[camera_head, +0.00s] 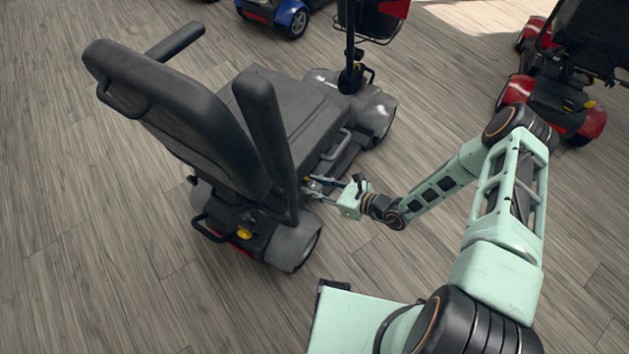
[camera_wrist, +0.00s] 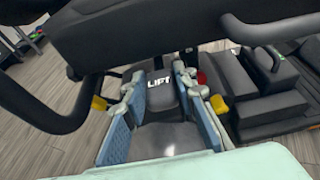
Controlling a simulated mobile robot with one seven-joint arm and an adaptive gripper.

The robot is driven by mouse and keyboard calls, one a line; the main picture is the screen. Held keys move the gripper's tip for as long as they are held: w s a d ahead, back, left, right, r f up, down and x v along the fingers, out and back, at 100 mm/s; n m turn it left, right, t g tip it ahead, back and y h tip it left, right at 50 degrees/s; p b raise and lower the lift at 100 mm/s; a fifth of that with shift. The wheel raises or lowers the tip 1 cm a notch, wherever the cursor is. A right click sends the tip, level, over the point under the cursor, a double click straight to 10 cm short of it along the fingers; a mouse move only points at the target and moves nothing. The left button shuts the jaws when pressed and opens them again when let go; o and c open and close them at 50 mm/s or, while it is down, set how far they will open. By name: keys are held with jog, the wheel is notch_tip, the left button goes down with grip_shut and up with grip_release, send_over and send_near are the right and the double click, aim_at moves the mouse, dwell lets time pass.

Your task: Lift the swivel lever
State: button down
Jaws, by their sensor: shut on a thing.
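The swivel lever (camera_wrist: 161,92), a dark paddle marked "LIFT", shows in the wrist view below the seat edge. My gripper (camera_wrist: 160,82) has one finger on each side of the lever and is shut on it. In the head view my gripper (camera_head: 312,186) reaches in from the right at the side of the grey scooter's seat (camera_head: 266,115), low beneath the armrest. The lever itself is hard to make out there, hidden by the fingers and the armrest.
The dark armrest (camera_head: 264,125) hangs close over my gripper, and the seat back (camera_head: 165,95) stands to its left. The rear wheel cover (camera_head: 283,243) is just below. A red scooter (camera_head: 560,105) stands at right and a blue one (camera_head: 284,16) behind. Wooden floor (camera_head: 75,250) is clear around.

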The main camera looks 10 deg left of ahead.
jog(key=shift+d+f, duration=0.2)
jog(key=c, duration=1.6)
grip_release()
jog(key=shift+r, duration=0.1)
jog(key=v, duration=1.2)
jog(key=shift+a+r, duration=0.1)
jog(key=shift+r, duration=0.1)
